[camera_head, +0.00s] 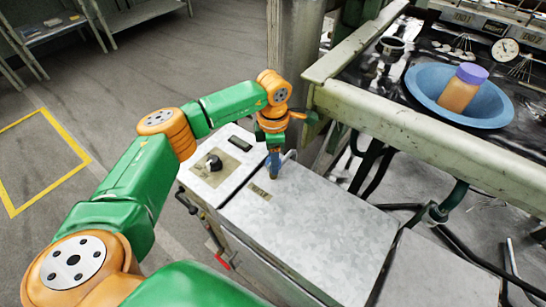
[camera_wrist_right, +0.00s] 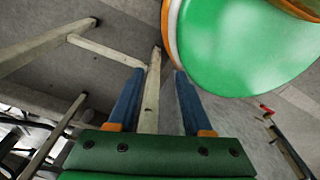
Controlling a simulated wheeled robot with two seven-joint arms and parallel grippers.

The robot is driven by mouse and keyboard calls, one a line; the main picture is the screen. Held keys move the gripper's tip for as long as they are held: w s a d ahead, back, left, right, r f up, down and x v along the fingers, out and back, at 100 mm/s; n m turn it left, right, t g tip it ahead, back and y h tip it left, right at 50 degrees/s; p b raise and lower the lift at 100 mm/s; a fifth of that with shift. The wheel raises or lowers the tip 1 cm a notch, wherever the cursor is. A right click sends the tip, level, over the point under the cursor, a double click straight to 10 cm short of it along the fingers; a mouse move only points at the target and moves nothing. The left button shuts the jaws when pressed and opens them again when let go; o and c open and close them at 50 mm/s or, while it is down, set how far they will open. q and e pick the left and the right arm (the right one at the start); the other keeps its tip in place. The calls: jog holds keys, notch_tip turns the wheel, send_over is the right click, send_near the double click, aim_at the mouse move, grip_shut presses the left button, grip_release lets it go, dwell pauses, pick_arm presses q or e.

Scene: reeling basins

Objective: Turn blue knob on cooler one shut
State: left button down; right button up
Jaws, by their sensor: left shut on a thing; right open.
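The cooler (camera_head: 310,225) is a grey metal box with a pale control panel (camera_head: 203,178) at its left end, bearing a black knob (camera_head: 214,162) and a dark display. My left gripper (camera_head: 273,172) points down at the back of the cooler's top, beside a small bent pipe (camera_head: 289,156). It is shut on the blue knob, which its blue fingers mostly hide, so the knob's angle cannot be told. My right gripper (camera_wrist_right: 156,78) is open in the right wrist view, with nothing held between its blue fingers.
A pale green beam (camera_head: 430,135) of the basin bench runs close right of my left wrist. A blue basin (camera_head: 425,83) with an orange, purple-lidded jar (camera_head: 463,88) stands beyond it. A post (camera_head: 293,45) rises behind. Floor at left is open.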

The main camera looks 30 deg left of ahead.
pick_arm(q)
jog(key=shift+c, duration=1.4)
grip_release()
notch_tip(320, 180, up, 7)
jog(key=shift+r, duration=0.1)
